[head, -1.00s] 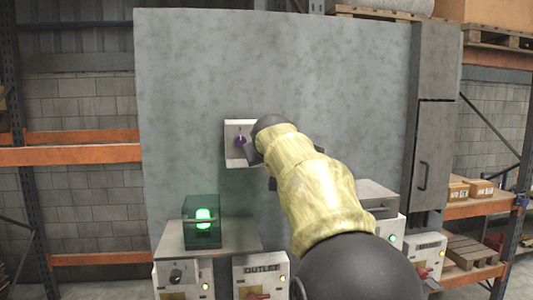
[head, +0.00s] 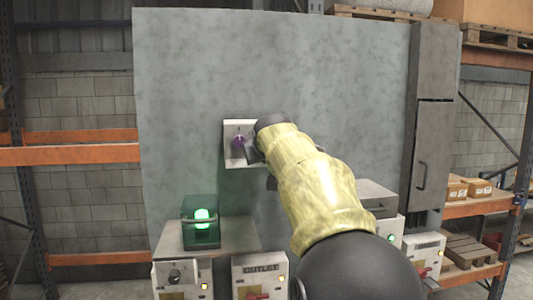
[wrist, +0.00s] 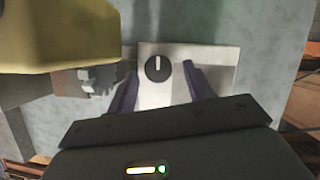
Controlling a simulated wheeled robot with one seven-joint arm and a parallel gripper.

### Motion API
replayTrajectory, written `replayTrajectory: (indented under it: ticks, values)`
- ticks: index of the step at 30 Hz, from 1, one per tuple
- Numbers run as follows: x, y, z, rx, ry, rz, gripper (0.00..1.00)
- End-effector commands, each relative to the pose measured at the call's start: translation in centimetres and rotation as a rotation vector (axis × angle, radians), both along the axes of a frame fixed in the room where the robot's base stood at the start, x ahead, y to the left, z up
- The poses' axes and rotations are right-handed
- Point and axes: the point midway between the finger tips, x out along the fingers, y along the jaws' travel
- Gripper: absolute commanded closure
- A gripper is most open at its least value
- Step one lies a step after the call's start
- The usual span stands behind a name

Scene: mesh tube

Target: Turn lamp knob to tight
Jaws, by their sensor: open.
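A round black knob (wrist: 158,68) with a white pointer line sits on a pale plate (wrist: 222,62) on the grey wall panel. In the wrist view the line stands nearly upright. In the head view the plate (head: 232,127) is left of my wrist, with a purple spot at its middle, too small to tell as knob or fingertip. My gripper (wrist: 160,72) is open. Its dark purple fingers lie apart, one on each side of the knob, with a visible gap to each side. Whether they reach its depth cannot be told.
A lit green lamp (head: 202,218) in a dark housing stands on a box below the plate. Below are pale control boxes with a black dial (head: 175,277) and a red handle (head: 255,296). Orange-beamed shelves (head: 70,155) flank the wall panel.

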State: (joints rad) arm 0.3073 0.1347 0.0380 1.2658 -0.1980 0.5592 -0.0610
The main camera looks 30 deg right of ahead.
Motion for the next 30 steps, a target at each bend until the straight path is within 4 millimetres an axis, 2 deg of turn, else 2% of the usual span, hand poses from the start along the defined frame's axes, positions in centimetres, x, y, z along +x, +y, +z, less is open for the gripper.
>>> replayTrajectory:
  ticks: [5, 8, 24, 30]
  values:
    - [-1.0, 0.4, 0.2, -0.002, -0.001, 0.0, 0.48]
    - [-2.2, 0.9, 0.6, -0.002, -0.003, 0.0, 0.48]
    - [-11.4, 4.7, 4.7, -0.001, -0.005, 0.001, 0.48]
    - [-14.2, 5.8, 6.0, -0.001, -0.003, 0.001, 0.48]
